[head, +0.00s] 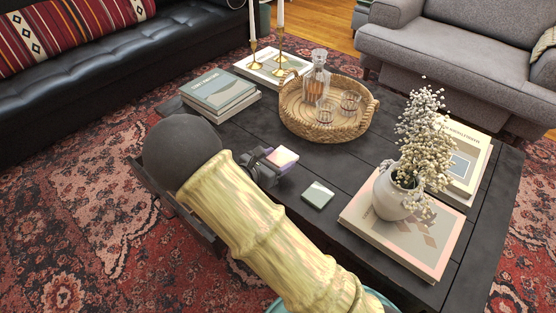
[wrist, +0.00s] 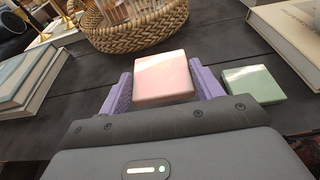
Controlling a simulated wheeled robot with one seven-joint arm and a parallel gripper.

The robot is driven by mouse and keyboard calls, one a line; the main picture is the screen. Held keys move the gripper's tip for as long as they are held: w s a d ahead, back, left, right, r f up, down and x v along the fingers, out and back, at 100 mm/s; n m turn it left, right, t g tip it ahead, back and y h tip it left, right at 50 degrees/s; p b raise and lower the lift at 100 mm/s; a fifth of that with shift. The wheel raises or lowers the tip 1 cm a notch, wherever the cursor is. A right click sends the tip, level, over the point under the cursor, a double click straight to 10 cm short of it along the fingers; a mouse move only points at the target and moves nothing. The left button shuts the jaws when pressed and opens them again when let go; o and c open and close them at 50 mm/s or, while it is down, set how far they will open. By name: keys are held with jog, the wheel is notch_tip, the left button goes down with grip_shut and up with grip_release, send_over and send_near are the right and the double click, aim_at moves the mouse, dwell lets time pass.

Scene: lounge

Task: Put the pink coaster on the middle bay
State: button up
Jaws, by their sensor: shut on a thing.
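The pink coaster (head: 283,157) is a small square slab with a pale, shiny top. It also shows in the wrist view (wrist: 162,77), between the two purple fingers of my gripper (wrist: 163,88). My gripper (head: 272,161) is shut on it, a finger at each side, over the dark coffee table (head: 300,177). I cannot tell how high it is above the tabletop. I cannot make out a part that is clearly the middle bay. A dark open drawer-like part (head: 170,195) juts from the table's front left, partly hidden by my arm.
A green coaster (head: 318,194) lies right of my gripper. A round wicker tray (head: 297,124) with a decanter and glasses stands behind. Books (head: 221,90) lie at left, and a white vase (head: 393,194) stands on a book at right. Bare tabletop shows between them.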

notch_tip(320, 180, down, 6)
jog(key=shift+f+b, duration=0.1)
jog(key=shift+b, duration=0.8)
jog(key=shift+f, duration=0.15)
jog(key=o, duration=1.1)
jog(key=shift+f+b, duration=0.1)
jog(key=shift+b, duration=0.3)
jog(key=p+v, duration=0.2)
jog(key=v, duration=0.4)
jog(key=p+v, duration=0.3)
jog(key=v, duration=0.2)
jog(key=p+v, duration=0.3)
jog(key=v, duration=0.3)
jog(key=shift+s+r, duration=0.3)
jog(key=shift+r, duration=0.05)
jog(key=shift+d, duration=0.1)
